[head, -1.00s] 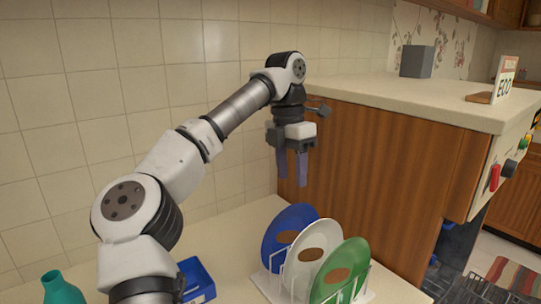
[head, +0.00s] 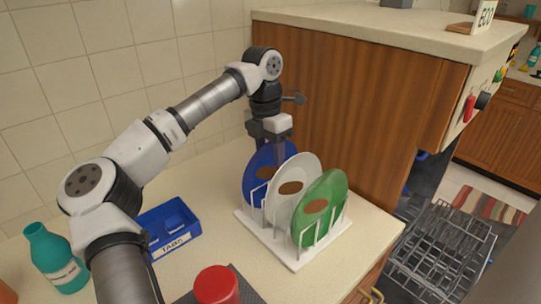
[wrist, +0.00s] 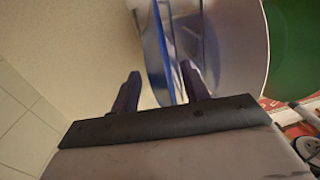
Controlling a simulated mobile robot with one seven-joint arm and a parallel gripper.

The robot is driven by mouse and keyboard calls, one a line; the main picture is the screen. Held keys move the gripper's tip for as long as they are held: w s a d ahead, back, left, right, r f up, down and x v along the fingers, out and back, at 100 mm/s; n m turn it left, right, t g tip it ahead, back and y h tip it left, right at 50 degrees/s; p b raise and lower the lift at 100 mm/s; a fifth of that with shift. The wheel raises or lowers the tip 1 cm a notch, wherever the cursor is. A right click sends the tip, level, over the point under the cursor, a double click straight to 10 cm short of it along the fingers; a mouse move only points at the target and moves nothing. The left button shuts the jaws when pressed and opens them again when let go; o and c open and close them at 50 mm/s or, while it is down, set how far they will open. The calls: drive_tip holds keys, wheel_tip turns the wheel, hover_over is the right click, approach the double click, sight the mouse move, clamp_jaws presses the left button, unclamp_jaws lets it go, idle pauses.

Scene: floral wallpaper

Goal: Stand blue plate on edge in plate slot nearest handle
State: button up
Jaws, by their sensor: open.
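The blue plate (head: 256,180) stands on edge at the back of a white plate rack (head: 288,252) on the counter. A white plate (head: 300,172) and a green plate (head: 328,190) stand in front of it, each with a brown spot. My gripper (head: 279,153) points down at the top of the blue plate. In the wrist view my open fingers (wrist: 160,76) are on either side of the blue plate's edge (wrist: 164,45), with gaps visible. An open dishwasher's wire rack (head: 440,248) is at lower right; its handle and individual slots are unclear.
A blue tabs box (head: 172,228), teal bottle (head: 55,258) and red-lidded container (head: 216,285) stand left and in front of the plate rack. A wooden cabinet side (head: 350,110) rises close behind the plates, under a higher countertop (head: 400,30).

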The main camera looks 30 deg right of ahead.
drive_tip(key=shift+s+f, duration=0.1)
drive_tip(key=shift+f, duration=0.5)
clamp_jaws()
drive_tip(key=shift+r+p, duration=1.4)
drive_tip(key=shift+r, duration=0.25)
drive_tip(key=shift+r+p, duration=2.85)
drive_tip(key=shift+r, duration=0.85)
drive_tip(key=shift+r+p, duration=0.3)
drive_tip(key=shift+r, duration=0.95)
